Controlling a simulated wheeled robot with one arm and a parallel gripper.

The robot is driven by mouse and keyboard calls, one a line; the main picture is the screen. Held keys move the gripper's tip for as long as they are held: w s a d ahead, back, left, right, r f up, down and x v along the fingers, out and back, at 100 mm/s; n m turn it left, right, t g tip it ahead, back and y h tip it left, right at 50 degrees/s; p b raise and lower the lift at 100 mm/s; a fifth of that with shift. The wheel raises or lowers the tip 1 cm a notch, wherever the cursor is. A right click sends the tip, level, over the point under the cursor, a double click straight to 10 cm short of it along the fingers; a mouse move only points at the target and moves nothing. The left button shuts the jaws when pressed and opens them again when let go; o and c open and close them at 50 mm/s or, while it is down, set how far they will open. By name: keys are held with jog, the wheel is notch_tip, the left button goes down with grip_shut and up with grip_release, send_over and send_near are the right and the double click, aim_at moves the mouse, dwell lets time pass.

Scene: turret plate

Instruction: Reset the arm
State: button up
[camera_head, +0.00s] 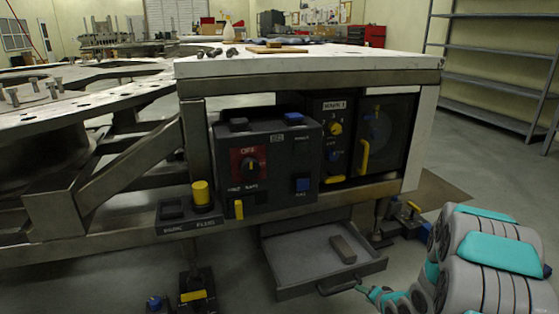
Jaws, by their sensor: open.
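My arm, grey and teal, reaches in from the lower right corner. The small end of it, my gripper (368,292), is low in the picture, by the right end of the drawer handle (337,288). It is open; the fingers are small and partly hidden, and I cannot tell whether they touch the handle. The grey drawer (290,264) under the bench is pulled open. A dark grey block (343,249) lies inside it, toward its right side.
Above the drawer, a dark control box (262,190) with a red dial panel and a second panel (335,150) sit under the white-topped bench (300,66). A yellow button (201,193) stands at left. Metal shelves (495,80) are at back right, with open floor before them.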

jog(key=s+r+n+g+h+p, duration=0.2)
jog(key=s+r+n+g+h, duration=0.3)
jog(key=s+r, duration=0.95)
jog(key=s+a+r+n+g+y+p, duration=0.1)
jog(key=s+a+r, duration=0.3)
jog(key=s, duration=0.4)
jog(key=s+a+r+n+g+y+p, duration=0.1)
jog(key=s+a+r+g, duration=0.2)
jog(key=s+r, duration=0.3)
jog(key=s+a+r+n+g+y, duration=0.1)
jog(key=s+a+r, duration=0.4)
jog(key=s, duration=0.7)
jog(key=shift+s+g+p, duration=0.2)
jog(key=shift+g+p, duration=0.2)
jog(key=shift+g, duration=0.3)
jog(key=shift+r, duration=0.1)
